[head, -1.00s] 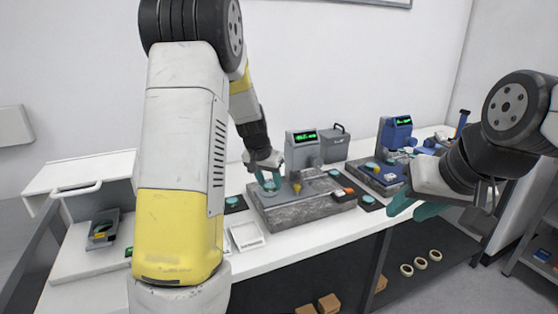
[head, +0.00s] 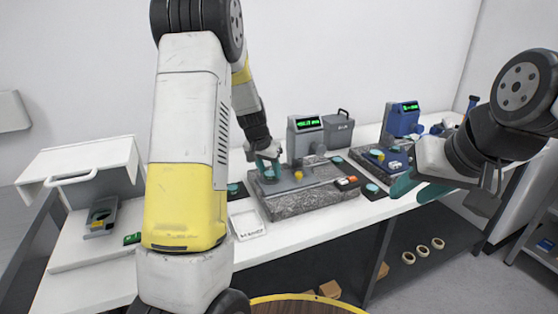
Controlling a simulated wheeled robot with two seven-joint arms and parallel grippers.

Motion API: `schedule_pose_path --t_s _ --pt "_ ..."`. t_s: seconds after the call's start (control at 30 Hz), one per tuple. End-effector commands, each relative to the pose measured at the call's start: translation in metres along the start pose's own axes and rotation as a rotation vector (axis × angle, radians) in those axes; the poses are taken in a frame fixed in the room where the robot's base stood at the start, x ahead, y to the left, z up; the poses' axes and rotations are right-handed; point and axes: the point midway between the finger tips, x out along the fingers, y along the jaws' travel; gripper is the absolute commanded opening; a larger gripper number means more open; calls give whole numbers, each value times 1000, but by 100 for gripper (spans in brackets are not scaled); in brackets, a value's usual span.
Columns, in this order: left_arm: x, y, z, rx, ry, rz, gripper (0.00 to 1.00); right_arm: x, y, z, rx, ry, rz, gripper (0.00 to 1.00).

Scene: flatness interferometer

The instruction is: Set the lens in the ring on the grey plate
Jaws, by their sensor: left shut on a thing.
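The grey plate (head: 318,183) lies on a grey speckled stone block (head: 300,205) in front of the grey instrument with a lit green display. My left gripper (head: 267,174) points down over the plate's left end, with its teal fingers shut on the lens. The lens is small and mostly hidden between the fingers. The ring is under or right at the fingertips, and I cannot tell whether the lens touches it. My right gripper (head: 417,190) is open and empty, in front of the blue instrument at the right.
A blue instrument (head: 402,120) on its own stone block stands to the right. Dark pads with teal discs (head: 372,190) lie beside the blocks. A white tray (head: 246,225) lies in front of the left end. A grey case (head: 338,131) stands behind.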

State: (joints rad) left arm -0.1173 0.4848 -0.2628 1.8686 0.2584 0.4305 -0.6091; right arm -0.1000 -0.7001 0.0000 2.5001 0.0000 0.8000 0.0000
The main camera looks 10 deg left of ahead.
Motion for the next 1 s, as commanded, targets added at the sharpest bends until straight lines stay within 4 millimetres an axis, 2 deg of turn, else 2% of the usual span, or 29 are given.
schedule_pose_path --t_s 1.0 --pt "10 0 4 0 0 0 0 0 0 0 0 0 0 36"
